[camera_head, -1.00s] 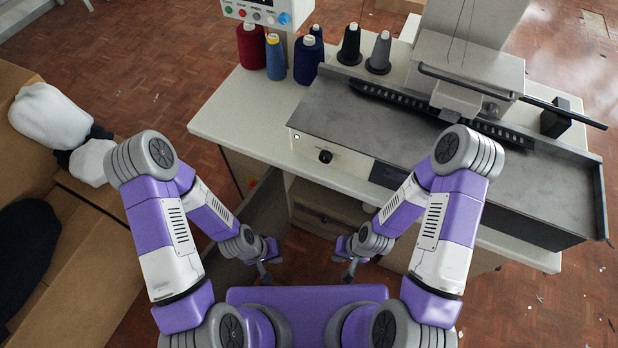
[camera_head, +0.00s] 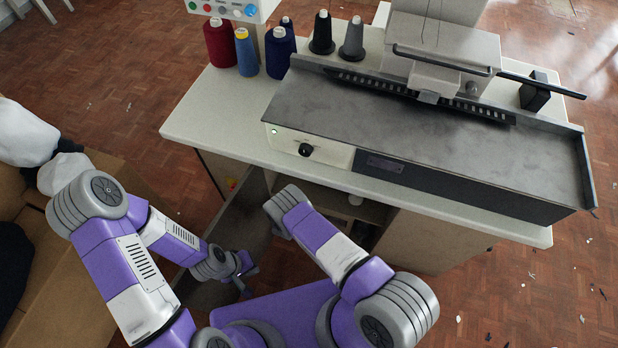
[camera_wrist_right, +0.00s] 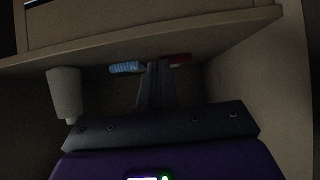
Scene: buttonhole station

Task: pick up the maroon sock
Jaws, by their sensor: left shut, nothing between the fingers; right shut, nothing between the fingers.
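Nothing in view can be told for sure as the maroon sock. In the right wrist view, a small dark red item (camera_wrist_right: 180,60) lies inside a dim cabinet, just behind and right of my right fingertips; its shape is mostly hidden. My right gripper (camera_wrist_right: 154,70) is shut and empty, reaching into the cabinet; in the head view it is hidden beyond my forearm. A blue ribbed item (camera_wrist_right: 126,68) lies just left of the fingertips. My left gripper (camera_head: 246,280) is shut and empty, low in front of the cabinet, beside its open door.
The worktable (camera_head: 200,125) above carries a machine (camera_head: 400,130) and several thread cones, including a dark red one (camera_head: 219,44). Cardboard boxes (camera_head: 75,270) with white bundles (camera_head: 25,135) stand at left.

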